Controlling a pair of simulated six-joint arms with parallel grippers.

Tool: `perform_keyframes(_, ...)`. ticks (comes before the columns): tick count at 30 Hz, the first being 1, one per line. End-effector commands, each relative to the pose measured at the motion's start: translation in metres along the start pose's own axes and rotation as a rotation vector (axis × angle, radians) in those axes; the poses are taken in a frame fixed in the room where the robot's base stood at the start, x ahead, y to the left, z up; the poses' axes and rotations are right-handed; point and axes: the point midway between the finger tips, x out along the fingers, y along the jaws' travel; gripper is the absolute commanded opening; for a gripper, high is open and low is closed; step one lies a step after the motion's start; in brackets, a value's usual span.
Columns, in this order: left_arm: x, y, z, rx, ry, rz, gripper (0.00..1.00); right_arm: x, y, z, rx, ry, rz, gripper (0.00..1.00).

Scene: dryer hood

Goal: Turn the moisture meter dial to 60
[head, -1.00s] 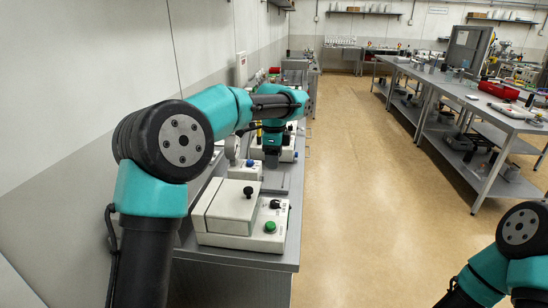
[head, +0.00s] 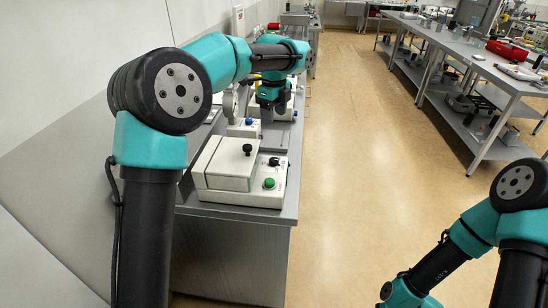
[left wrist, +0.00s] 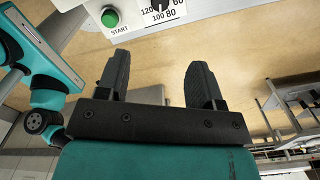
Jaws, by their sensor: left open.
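My left gripper (head: 268,114) hangs over the bench in the head view, near a pale device behind the front one. In the left wrist view it (left wrist: 160,78) is open, with nothing between its two black fingers. A dark dial (left wrist: 160,4) is cut by the top edge of that view, beyond the fingertips and apart from them. Marks 60, 80, 100 and 120 show around it; its pointer setting cannot be read. A green START button (left wrist: 110,18) sits left of it. I cannot tell which device in the head view is the moisture meter. My right gripper is not visible.
A pale device (head: 225,165) with a black knob and green button (head: 269,183) stands at the bench's near end. A smaller box with a blue button (head: 248,121) stands behind it. A wall borders the bench on the left; open floor (head: 350,170) lies right.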

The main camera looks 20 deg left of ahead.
Motion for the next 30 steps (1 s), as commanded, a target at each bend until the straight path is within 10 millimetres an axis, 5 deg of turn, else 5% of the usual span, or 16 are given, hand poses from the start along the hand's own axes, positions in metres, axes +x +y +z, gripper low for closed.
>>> perform_keyframes(11, 0.019, 0.0, 0.0, -0.003, 0.0, 0.003, 0.61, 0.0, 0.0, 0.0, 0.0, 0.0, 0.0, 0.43)
perform_keyframes(30, 0.126, 0.0, 0.0, -0.002, 0.001, 0.003, 0.61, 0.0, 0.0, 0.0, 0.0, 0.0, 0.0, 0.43)
